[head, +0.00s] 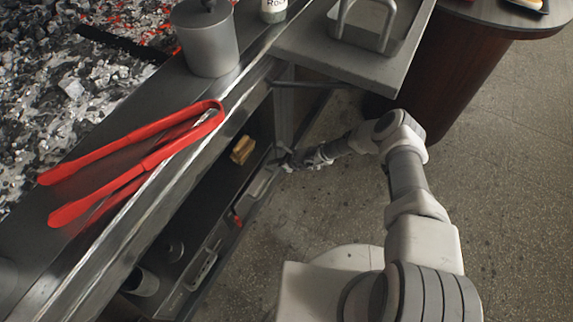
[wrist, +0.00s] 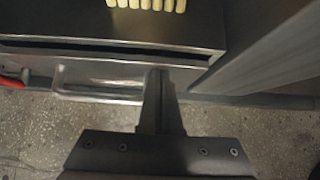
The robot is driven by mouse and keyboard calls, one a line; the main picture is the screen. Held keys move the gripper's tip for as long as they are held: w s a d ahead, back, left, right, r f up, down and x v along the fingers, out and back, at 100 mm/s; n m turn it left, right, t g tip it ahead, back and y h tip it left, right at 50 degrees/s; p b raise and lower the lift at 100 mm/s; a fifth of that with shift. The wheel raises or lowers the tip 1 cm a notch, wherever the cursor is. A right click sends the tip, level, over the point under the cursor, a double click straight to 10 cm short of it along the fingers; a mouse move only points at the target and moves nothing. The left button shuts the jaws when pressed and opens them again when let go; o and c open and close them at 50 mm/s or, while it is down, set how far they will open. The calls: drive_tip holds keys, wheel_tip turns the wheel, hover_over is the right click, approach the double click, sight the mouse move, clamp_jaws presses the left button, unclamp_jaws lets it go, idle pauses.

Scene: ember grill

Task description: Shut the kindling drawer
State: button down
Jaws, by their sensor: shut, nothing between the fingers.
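The drawer front (wrist: 110,72) is a grey metal panel with a bar handle (wrist: 95,92) in the wrist view. A narrow dark gap runs along its top; how far the drawer stands out is hard to tell. In the head view the drawer front (head: 262,184) is low under the grill counter. My gripper (wrist: 161,76) is shut and empty, its fingertips at the front just right of the handle; whether they touch it I cannot tell. In the head view my gripper (head: 288,160) is small and dark beside the front's far end.
Yellow blocks (head: 243,149) lie on the dark shelf inside, also showing in the wrist view (wrist: 146,4). Red tongs (head: 135,165) and a grey pot (head: 207,42) are on the counter. A side shelf (head: 300,45) overhangs above my gripper. Floor at right is clear.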

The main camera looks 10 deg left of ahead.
drive_tip(key=shift+w+a+r, duration=0.1)
drive_tip(key=shift+w+a, duration=0.1)
drive_tip(key=shift+a, duration=0.3)
drive_tip(key=shift+w+a, duration=0.15)
drive_tip(key=shift+a, duration=0.35)
drive_tip(key=shift+a, duration=0.1)
drive_tip(key=s+d+r+p, duration=0.4)
drive_tip(key=d+r+p, duration=0.2)
drive_tip(key=d, duration=0.5)
drive_tip(key=shift+r, duration=0.4)
drive_tip(key=shift+d, duration=0.1)
